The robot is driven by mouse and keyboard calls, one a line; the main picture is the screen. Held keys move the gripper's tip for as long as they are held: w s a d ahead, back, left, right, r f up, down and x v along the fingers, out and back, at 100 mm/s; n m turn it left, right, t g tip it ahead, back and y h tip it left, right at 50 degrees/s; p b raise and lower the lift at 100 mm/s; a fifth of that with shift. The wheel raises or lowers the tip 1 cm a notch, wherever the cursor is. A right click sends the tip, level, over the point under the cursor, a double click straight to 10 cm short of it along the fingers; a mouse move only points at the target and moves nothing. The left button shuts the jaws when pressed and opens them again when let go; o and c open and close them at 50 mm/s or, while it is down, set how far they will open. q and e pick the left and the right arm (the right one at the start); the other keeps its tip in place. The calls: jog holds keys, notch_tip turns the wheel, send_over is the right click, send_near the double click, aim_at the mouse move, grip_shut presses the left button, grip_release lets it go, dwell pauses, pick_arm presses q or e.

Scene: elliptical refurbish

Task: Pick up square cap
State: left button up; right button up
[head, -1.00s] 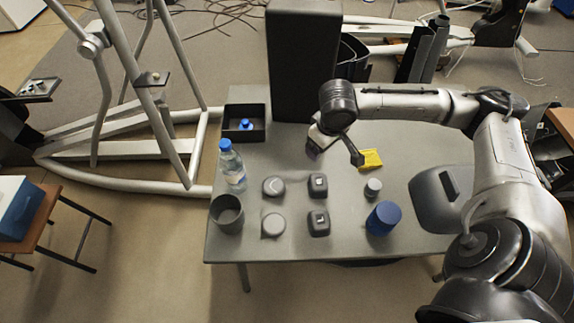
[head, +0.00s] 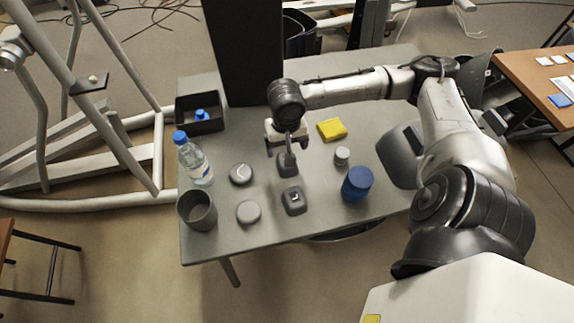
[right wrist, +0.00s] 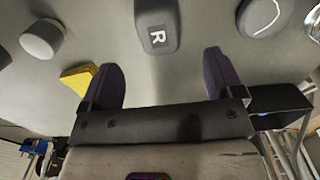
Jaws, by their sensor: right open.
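Two dark grey square caps stand on the grey table. The far square cap (head: 287,168) is partly hidden by my right gripper (head: 287,147) in the head view. The near square cap (head: 293,201) is fully visible in front of it. In the right wrist view, a square cap (right wrist: 157,25) with a white R mark lies just beyond the fingertips, between the lines of the two fingers. My right gripper (right wrist: 160,62) is open and empty there. My left gripper is not in view.
Two round grey caps (head: 240,174) (head: 248,212), a bottle (head: 195,163) and a grey cup (head: 197,210) stand left. A yellow block (head: 332,129), small grey cylinder (head: 342,155) and blue cylinder (head: 357,184) stand right. A black box (head: 200,125) is at the back left.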

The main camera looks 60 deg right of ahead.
jog(key=shift+f, duration=0.6)
jog(key=shift+s+f+b, duration=0.15)
jog(key=shift+f+b, duration=1.85)
jog(key=shift+f, duration=0.7)
jog(key=shift+r, duration=0.1)
jog(key=shift+c, duration=0.5)
jog(key=c, duration=0.9)
